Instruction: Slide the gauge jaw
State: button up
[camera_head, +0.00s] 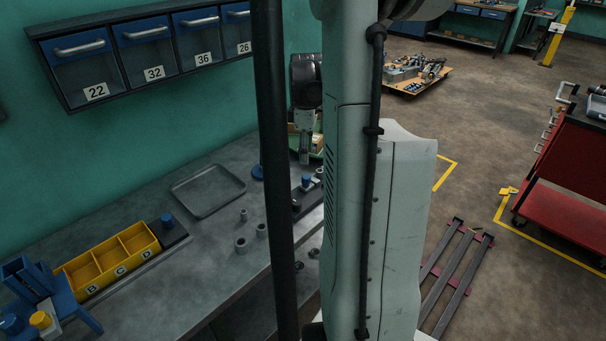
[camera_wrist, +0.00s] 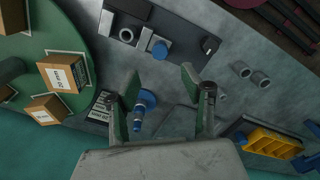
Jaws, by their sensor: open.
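What looks like the gauge (camera_wrist: 205,45) is a dark flat base with grey metal blocks and a blue knob (camera_wrist: 159,48), lying on the bench at the top of the wrist view. In the head view the gauge (camera_head: 308,187) is partly hidden behind my column and arm. Which block is the jaw I cannot tell for sure. My gripper (camera_wrist: 160,82) is open, its green-padded fingers apart with nothing held. It is above the bench, apart from the gauge. In the head view my gripper (camera_head: 304,155) points down near the bench's back.
A green round stand (camera_wrist: 30,50) with labelled cardboard boxes (camera_wrist: 66,74) is at left. Grey rings (camera_wrist: 261,79), an empty tray (camera_head: 207,191) and yellow bins (camera_head: 104,262) are on the bench.

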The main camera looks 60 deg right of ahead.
aim_at(305, 176)
notch_tip(305, 176, down, 9)
jog(key=shift+f, duration=0.1)
dwell(0.3)
grip_shut()
